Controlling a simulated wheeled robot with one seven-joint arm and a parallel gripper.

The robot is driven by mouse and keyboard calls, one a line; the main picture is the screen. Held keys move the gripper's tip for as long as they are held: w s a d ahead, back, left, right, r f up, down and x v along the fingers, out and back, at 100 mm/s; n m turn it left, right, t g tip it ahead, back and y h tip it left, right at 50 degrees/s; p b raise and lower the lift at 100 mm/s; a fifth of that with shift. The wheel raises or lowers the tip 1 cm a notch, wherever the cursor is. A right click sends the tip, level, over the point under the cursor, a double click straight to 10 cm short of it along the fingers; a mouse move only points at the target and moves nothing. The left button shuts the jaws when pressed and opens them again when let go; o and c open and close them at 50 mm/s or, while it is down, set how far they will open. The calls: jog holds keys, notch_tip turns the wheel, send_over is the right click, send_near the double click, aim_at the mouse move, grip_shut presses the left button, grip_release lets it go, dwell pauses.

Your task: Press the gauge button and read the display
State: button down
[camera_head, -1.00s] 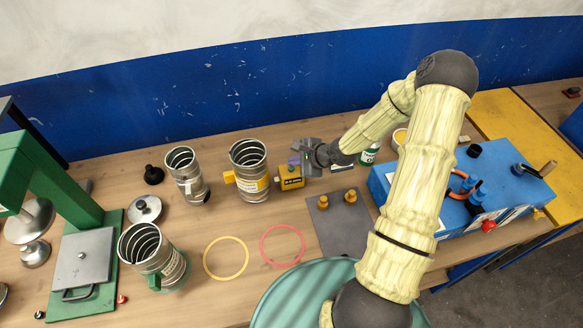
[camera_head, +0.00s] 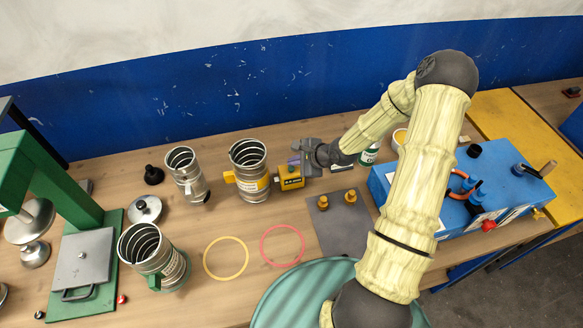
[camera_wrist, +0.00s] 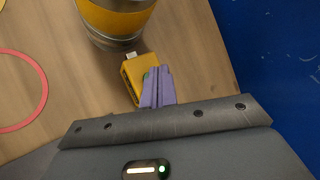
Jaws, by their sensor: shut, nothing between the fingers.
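The yellow gauge (camera_head: 291,183) sits on the wooden bench, right beside a spiral duct piece with a yellow band (camera_head: 250,170). A small dark display with faint characters shows on its front; I cannot read them. In the wrist view the gauge (camera_wrist: 131,83) lies just beyond my gripper (camera_wrist: 157,72), with a bit of green at its edge by the fingers. My gripper (camera_head: 294,159) has purple fingers, shut and empty, at the gauge's top. The fingers overlap the gauge in view, and I cannot tell whether they touch its button, which they hide.
More duct pieces (camera_head: 187,176) stand to the left, near a green press (camera_head: 70,190). A yellow ring (camera_head: 206,262) and a red ring (camera_head: 264,246) lie in front. A grey plate (camera_head: 335,228) and a blue box (camera_head: 400,190) are to the right.

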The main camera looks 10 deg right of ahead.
jog(key=shift+f, duration=0.15)
jog(key=shift+f, duration=0.25)
jog(key=shift+f, duration=0.4)
dwell(0.9)
jog(key=shift+r+p, duration=0.85)
jog(key=shift+p, duration=0.15)
notch_tip(320, 180, up, 5)
jog(key=p, duration=0.5)
dwell(0.9)
